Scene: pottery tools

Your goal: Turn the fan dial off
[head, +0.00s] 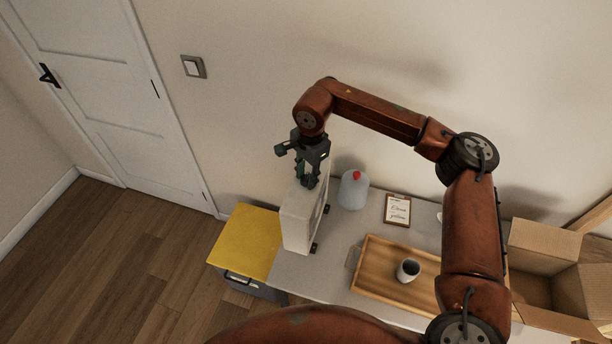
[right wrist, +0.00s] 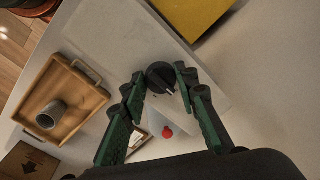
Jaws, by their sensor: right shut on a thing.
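The black round fan dial (right wrist: 160,76) sits on that top face and has a light pointer mark. My right gripper (head: 309,183) comes down from above onto the fan's top. In the right wrist view its green fingers (right wrist: 160,86) are on either side of the dial, shut on it. The dial is hidden in the head view. My left gripper is not in view.
A clear jug with a red cap (head: 353,189) stands right of the fan. Beyond are a clipboard (head: 397,210), a wooden tray (head: 377,284) with a grey cup (head: 408,270), and an open cardboard box (head: 545,247). A yellow-topped cabinet (head: 246,240) stands left.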

